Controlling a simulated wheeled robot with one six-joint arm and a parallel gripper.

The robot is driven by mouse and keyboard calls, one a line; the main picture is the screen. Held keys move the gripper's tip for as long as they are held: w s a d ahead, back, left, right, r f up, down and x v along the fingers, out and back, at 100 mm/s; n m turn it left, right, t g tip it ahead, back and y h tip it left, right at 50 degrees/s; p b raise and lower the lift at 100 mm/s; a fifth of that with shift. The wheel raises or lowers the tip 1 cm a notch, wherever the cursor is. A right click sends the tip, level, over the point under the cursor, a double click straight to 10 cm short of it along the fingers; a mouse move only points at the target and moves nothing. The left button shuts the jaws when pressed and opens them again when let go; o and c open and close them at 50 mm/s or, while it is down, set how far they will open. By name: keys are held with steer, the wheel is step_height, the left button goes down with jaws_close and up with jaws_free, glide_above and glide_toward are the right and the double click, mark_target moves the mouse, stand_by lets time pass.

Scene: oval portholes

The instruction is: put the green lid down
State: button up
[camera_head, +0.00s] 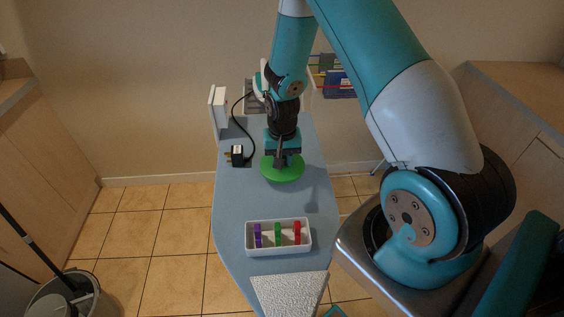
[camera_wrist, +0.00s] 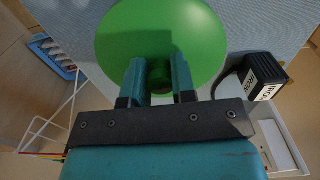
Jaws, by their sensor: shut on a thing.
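The green lid (camera_head: 282,172) is a round disc over the blue-grey board, in the middle of its length. In the wrist view the lid (camera_wrist: 190,40) fills the top centre, with a small dark knob (camera_wrist: 161,74) between my fingers. My gripper (camera_head: 281,158) points down over the lid and is shut on it. In the wrist view my gripper (camera_wrist: 158,80) has one finger on each side of the knob. Whether the lid touches the board or is a little above it, I cannot tell.
A white tray (camera_head: 279,251) with purple, green and red pieces stands nearer on the board. A white textured mat (camera_head: 289,293) lies at the near end.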

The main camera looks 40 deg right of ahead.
steer(key=shift+f, duration=1.15)
steer(key=shift+f, duration=0.15)
steer(key=o, duration=0.9)
